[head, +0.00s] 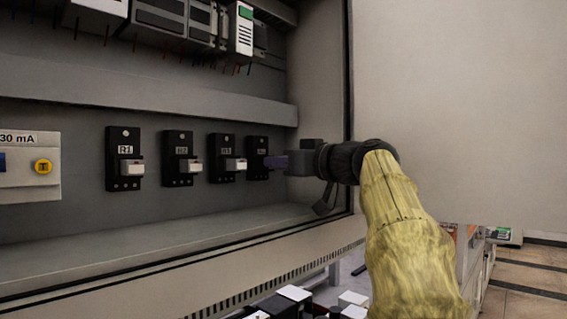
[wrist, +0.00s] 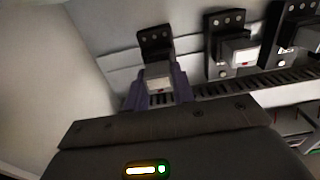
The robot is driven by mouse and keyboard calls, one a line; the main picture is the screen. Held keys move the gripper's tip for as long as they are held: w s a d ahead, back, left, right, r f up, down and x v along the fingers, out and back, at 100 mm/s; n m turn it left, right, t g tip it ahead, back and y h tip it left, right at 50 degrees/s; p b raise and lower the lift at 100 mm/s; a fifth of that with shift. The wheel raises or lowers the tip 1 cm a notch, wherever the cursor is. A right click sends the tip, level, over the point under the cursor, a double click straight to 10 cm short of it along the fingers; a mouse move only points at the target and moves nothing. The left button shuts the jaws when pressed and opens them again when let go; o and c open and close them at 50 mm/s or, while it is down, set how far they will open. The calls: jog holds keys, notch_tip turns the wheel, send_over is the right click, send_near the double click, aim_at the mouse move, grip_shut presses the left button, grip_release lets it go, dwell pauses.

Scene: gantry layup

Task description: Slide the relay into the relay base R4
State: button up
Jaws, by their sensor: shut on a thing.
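The relay (wrist: 158,76), a small light grey block, sits between the two purple-grey fingers of my gripper (wrist: 158,90) in the wrist view. My gripper (head: 275,162) is shut on it, directly in front of the rightmost black base. That base is the relay base R4 (head: 257,145), upright on the cabinet's back panel; its label is too dark to read. It also shows just beyond the relay in the wrist view (wrist: 154,40). The relay is lined up with the base's lower part, but I cannot tell how far in it sits. The fingers hide it in the head view.
Bases R1 (head: 124,140), R2 (head: 177,143) and R3 (head: 222,143) stand to the left, each with a white-fronted relay. The cabinet's right wall (head: 322,80) is close beside my gripper. A ledge (head: 150,245) runs below.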

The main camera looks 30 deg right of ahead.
jog(key=shift+w+a, duration=0.2)
jog(key=shift+w, duration=0.35)
jog(key=o, duration=1)
jog(key=shift+o, duration=0.2)
jog(key=b+v, duration=0.6)
jog(key=v, duration=1.1)
jog(key=shift+s, duration=0.15)
